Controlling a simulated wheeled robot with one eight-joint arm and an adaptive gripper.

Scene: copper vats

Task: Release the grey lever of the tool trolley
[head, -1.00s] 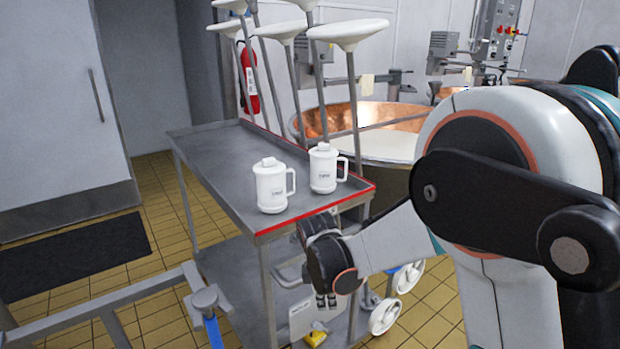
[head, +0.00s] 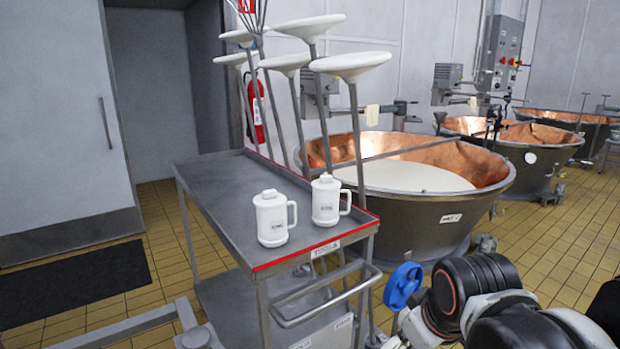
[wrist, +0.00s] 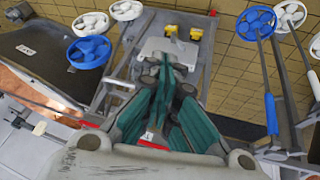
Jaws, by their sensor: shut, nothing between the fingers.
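The tool trolley, a grey metal cart with a red front edge (head: 262,266), stands left of centre in the head view. A grey bent bar (head: 325,305) projects from its front below the top shelf; I cannot tell for sure whether this is the lever. In the wrist view my gripper (wrist: 166,62) has teal fingers closed together, with nothing between them. The fingertips overlap a pale grey box (wrist: 185,50) in the picture; contact cannot be told. In the head view only my arm shows at lower right, and the fingers are not visible.
Two white lidded mugs, one nearer (head: 270,220) and one behind (head: 326,200), stand on the trolley top. White disc-headed tools (head: 355,62) rise behind. A copper vat (head: 430,215) stands at right. Blue wheel-headed tools (wrist: 257,22) flank the wrist view.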

